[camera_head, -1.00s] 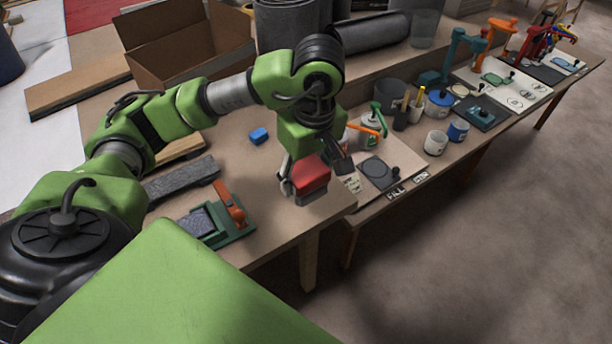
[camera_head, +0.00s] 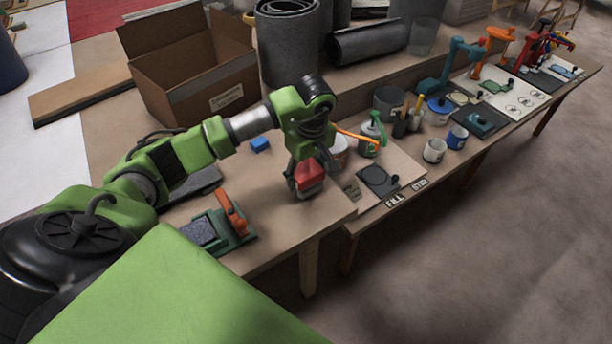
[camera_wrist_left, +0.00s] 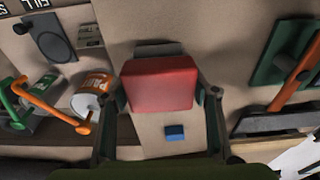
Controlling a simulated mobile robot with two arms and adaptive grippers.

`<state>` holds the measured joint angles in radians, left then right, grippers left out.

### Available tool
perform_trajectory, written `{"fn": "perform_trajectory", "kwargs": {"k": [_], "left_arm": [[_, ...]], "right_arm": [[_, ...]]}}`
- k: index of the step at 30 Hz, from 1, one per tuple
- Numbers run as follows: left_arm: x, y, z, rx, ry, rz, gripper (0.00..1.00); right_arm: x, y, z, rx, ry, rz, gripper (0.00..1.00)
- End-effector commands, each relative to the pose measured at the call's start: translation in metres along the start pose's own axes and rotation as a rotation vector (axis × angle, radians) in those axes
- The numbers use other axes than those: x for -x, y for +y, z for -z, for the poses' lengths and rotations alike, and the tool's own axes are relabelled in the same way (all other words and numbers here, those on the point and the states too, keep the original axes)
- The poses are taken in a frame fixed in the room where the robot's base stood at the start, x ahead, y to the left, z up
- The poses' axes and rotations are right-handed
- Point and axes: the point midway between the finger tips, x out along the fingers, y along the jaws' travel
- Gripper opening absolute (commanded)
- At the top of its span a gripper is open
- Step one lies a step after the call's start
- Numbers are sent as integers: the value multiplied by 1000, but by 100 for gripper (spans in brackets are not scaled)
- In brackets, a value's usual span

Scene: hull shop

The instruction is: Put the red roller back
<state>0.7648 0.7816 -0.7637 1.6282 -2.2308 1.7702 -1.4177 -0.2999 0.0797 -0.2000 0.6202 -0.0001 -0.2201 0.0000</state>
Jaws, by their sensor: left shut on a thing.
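My left gripper (camera_head: 306,186) is shut on a red block-shaped thing with a grey underside (camera_head: 310,174), above or on the near bench top; I cannot tell if it touches. In the left wrist view the red block (camera_wrist_left: 160,84) sits between the two fingers, with a grey edge showing beyond it. I cannot tell whether it is the red roller. A red stand-like tool (camera_head: 538,42) is small and unclear at the bench's far right end. My right gripper is not in view.
A green-based tool with an orange handle (camera_head: 232,212) lies left of the gripper. A small blue block (camera_head: 260,145) lies behind. A paint pot (camera_wrist_left: 90,92), cups and a board with a dark round pad (camera_head: 376,178) stand right. A cardboard box (camera_head: 190,62) is behind.

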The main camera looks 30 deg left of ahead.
Motion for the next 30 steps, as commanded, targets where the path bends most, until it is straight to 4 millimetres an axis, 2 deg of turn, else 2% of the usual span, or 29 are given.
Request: {"fn": "perform_trajectory", "kwargs": {"k": [4,10,22,23,27,28,30], "left_arm": [[-13,0,-2,2,-1,-2,16],[-14,1,-2,1,1,-4,16],[-27,1,-4,0,0,-3,16],[-28,1,-4,0,0,-2,11],[-30,-1,-5,-1,-2,2,10],[-32,-2,-6,-2,-3,6,60],[-32,-2,-6,-2,-3,5,71]], "right_arm": [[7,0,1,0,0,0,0],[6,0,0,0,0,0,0],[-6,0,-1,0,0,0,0],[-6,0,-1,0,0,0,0],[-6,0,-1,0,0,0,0],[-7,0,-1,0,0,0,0],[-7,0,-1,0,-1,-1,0]]}}
